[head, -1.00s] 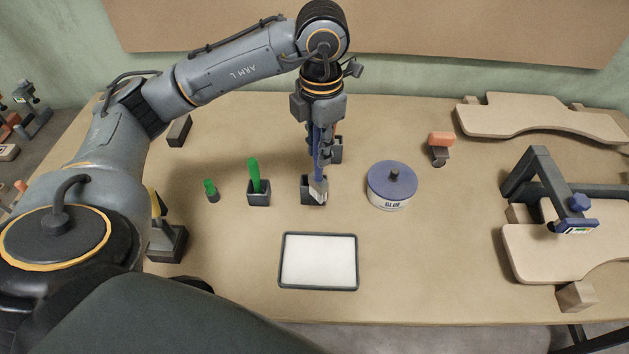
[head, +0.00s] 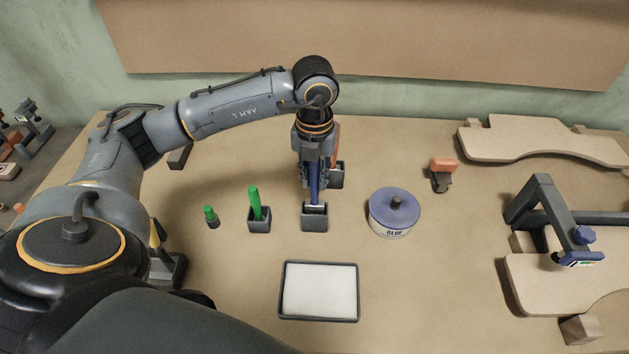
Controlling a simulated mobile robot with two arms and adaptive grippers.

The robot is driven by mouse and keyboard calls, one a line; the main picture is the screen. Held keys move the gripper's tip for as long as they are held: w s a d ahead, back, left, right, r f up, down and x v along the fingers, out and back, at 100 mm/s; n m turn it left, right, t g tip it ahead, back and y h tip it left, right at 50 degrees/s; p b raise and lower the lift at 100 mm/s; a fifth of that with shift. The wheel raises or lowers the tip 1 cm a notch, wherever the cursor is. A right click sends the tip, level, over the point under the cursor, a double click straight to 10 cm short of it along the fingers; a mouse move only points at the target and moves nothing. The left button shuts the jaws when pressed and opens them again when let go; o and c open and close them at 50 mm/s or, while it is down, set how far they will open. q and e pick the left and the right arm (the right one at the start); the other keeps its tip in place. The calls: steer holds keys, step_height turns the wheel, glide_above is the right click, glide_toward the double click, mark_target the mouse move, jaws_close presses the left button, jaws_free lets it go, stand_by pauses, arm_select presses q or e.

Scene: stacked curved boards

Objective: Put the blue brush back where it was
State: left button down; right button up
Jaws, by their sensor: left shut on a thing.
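The blue brush (head: 314,188) is upright in the head view, its lower end down inside a small dark square holder (head: 314,223). My left gripper (head: 314,178) is shut on the blue brush's handle from above. The gripper hides the handle's upper part. I cannot tell whether the brush touches the holder's bottom. My right gripper is not in view.
A green brush (head: 254,202) stands in a like holder to the left, with a small green-topped item (head: 210,215) beyond it. A glue tub (head: 394,212) stands close on the right. A white tray (head: 319,291) lies in front. Curved boards (head: 540,141) are at right.

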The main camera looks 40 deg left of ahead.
mark_target(315, 198)
arm_select(q)
step_height(315, 198, down, 3)
steer(key=shift+r+p, duration=0.2)
steer(key=shift+p, duration=0.1)
steer(key=shift+f, duration=0.1)
steer(key=shift+f+b, duration=0.15)
steer(key=shift+b, duration=0.15)
steer(key=c, duration=1.2)
jaws_free()
